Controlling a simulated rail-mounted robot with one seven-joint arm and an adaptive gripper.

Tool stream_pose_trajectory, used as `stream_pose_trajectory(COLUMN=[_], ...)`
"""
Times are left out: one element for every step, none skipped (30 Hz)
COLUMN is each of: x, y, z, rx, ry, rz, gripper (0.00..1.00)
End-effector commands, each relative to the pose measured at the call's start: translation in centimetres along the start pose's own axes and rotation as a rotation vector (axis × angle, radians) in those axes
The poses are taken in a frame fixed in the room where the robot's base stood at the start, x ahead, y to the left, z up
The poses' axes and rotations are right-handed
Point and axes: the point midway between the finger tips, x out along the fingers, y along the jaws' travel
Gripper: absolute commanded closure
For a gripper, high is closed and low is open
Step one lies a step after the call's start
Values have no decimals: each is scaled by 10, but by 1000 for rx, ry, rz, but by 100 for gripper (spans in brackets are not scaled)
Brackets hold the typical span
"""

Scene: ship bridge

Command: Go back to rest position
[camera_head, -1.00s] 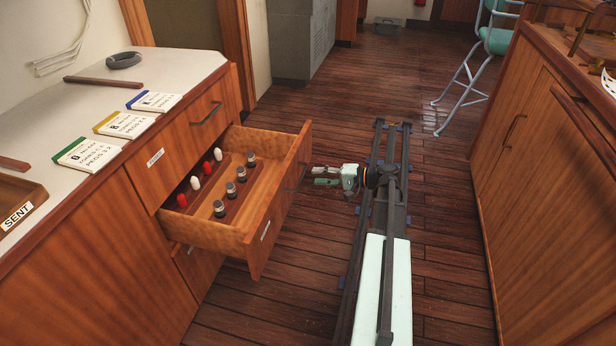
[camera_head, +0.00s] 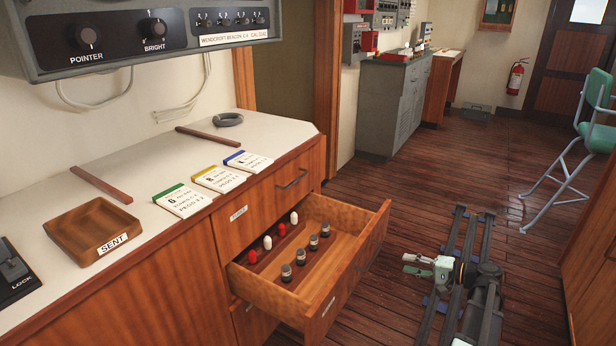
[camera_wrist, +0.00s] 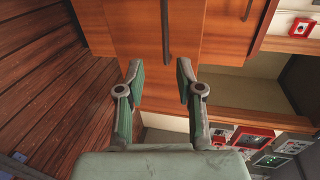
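My gripper (camera_head: 417,265) is low beside the rail, to the right of the open drawer and apart from it. In the wrist view my gripper (camera_wrist: 158,75) has its two green-padded fingers spread with nothing between them. The open drawer (camera_head: 345,287) holds red and white pegs (camera_head: 267,242) in a back row and several dark, grey-topped pegs (camera_head: 300,256) in a front row. The wrist view faces wooden cabinet fronts (camera_wrist: 140,35) with a dark bar handle (camera_wrist: 166,30).
Cards (camera_head: 183,199), a brown SENT tray (camera_head: 93,227), wooden strips (camera_head: 101,185) and a dark ring (camera_head: 229,120) lie on the white counter. The rail (camera_head: 452,270) runs along the floor. A green chair (camera_head: 597,132) stands at right. The floor (camera_head: 440,165) beyond the rail is clear.

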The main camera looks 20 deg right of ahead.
Motion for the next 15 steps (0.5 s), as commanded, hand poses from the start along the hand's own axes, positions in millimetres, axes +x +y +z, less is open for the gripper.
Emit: stream_pose_trajectory(x=[0, 0, -1, -1, -2, -1, 2, 7, 15, 21, 27, 34, 40, 45, 50], y=[7, 12, 20, 29, 40, 57, 68, 81, 96, 107, 117, 131, 140, 149, 159], z=[0, 0, 1, 3, 6, 13, 21, 30, 44, 56, 69, 86, 100, 115, 135], rx=[8, 14, 20, 27, 38, 56, 69, 82, 96, 106, 113, 118, 121, 121, 119], ry=[6, 11, 18, 23, 27, 30, 24, 15, -5, -21, -41, -67, -91, -115, -148], rz=[31, 56, 96, 132, 171, 228, 276, 324, 391, 441, 490, 554, 602, 648, 710], gripper=[64, 64, 64, 64, 64, 64, 64, 64, 64, 64, 64, 64, 64, 64, 64])
